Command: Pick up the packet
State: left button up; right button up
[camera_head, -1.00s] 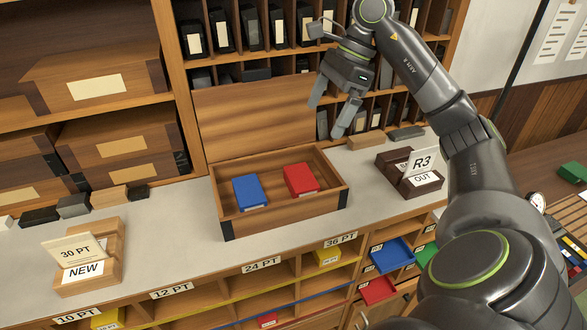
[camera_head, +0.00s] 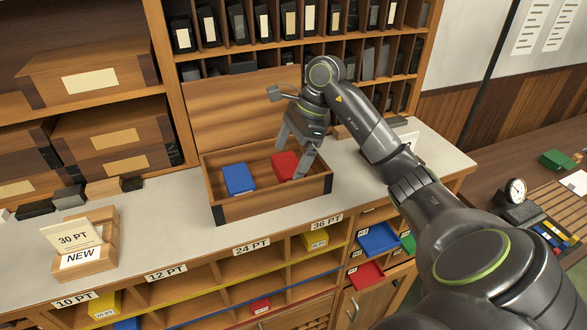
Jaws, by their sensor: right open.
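A blue packet (camera_head: 238,179) and a red packet (camera_head: 284,165) lie side by side in an open wooden box (camera_head: 272,202) on the counter. My right gripper (camera_head: 292,160) is open, pointing down over the red packet. One finger is to the left of the red packet near the back of the box and the other overlaps the packet's right side. I cannot tell whether the fingers touch it. My left gripper is not in view.
The box's raised lid (camera_head: 239,107) stands behind it, with shelves of dark blocks above. A wooden card holder marked NEW (camera_head: 82,257) stands at the left of the counter (camera_head: 160,216). Labelled compartments run below. A dial gauge (camera_head: 514,191) is at right.

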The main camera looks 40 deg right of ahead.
aim_at(288, 164)
jog(key=f, duration=0.3)
jog(key=shift+w+d+f, duration=0.15)
jog(key=shift+w+f, duration=0.05)
jog(key=shift+w, duration=0.15)
jog(key=shift+f, duration=0.1)
jog(key=shift+a, duration=0.5)
jog(key=shift+r, duration=0.2)
jog(key=shift+c, duration=0.9)
jog(key=shift+d, duration=0.15)
jog(key=c, duration=1.2)
